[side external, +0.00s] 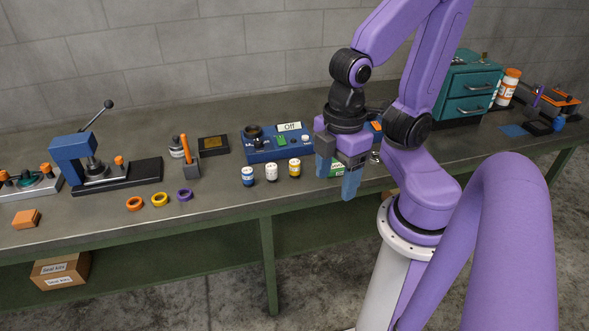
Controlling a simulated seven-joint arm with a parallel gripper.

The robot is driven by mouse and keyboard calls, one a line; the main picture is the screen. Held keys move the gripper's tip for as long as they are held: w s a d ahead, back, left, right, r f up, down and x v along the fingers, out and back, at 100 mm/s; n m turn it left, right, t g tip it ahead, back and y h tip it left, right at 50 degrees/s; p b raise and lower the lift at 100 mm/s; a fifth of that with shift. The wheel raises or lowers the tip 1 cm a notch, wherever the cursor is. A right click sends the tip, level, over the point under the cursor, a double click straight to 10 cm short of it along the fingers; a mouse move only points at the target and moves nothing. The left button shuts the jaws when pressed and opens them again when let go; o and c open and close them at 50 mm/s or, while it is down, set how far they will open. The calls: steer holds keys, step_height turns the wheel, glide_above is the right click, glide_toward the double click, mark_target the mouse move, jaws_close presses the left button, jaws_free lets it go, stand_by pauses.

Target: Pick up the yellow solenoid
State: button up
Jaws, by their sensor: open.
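A small cylinder with a yellow band and a pale top, which looks like the yellow solenoid (295,169), stands upright near the front of the bench. It is the rightmost of a row of three, beside a white cylinder (271,173) and a blue one (247,177). My gripper (338,184) points down to the right of the yellow solenoid. Its blue fingers are apart, with nothing seen held between them. A green and white object (336,170) shows partly behind the fingers; the rest of it is hidden.
A blue test box (262,151) with an "Off" sign (289,126) stands behind the row. Orange, yellow and purple rings (160,199) lie to the left, near a blue press (74,158). A teal drawer cabinet (468,90) stands at the right.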

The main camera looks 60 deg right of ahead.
steer(key=shift+w, duration=0.1)
steer(key=n+h, duration=0.5)
steer(key=n, duration=0.3)
glide_above(294, 162)
steer(key=a, duration=0.2)
steer(key=shift+t, duration=0.3)
steer(key=f, duration=1.4)
steer(key=shift+s+f, duration=0.35)
steer(key=shift+s, duration=0.05)
steer(key=shift+a+x, duration=0.1)
steer(key=shift+x, duration=1.5)
steer(key=shift+a+x, duration=0.15)
steer(key=shift+x, duration=1.4)
steer(key=shift+w, duration=0.1)
jaws_close()
steer(key=shift+r, duration=0.1)
